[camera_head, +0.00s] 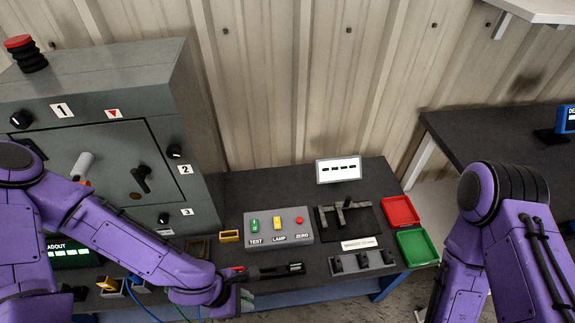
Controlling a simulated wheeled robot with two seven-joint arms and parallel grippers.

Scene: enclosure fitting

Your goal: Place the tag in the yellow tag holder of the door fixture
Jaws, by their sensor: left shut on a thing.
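My left gripper (293,268) reaches in from the left over the dark bench, its dark fingers pointing right, just in front of the switch box. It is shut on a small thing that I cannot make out. I cannot identify the tag for certain. A small yellow-rimmed holder (230,236) stands on the bench between the grey cabinet and the switch box, behind and left of the left gripper. The cabinet door (110,158) is closed. My right arm enters at the right, but its gripper is out of view.
The grey switch box (279,227) has green, yellow and red controls. A black fixture (346,219), a grey block (362,263), a red tray (400,211) and a green tray (417,247) lie to its right. A small white display (338,170) stands behind. Bare bench shows behind the switch box.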

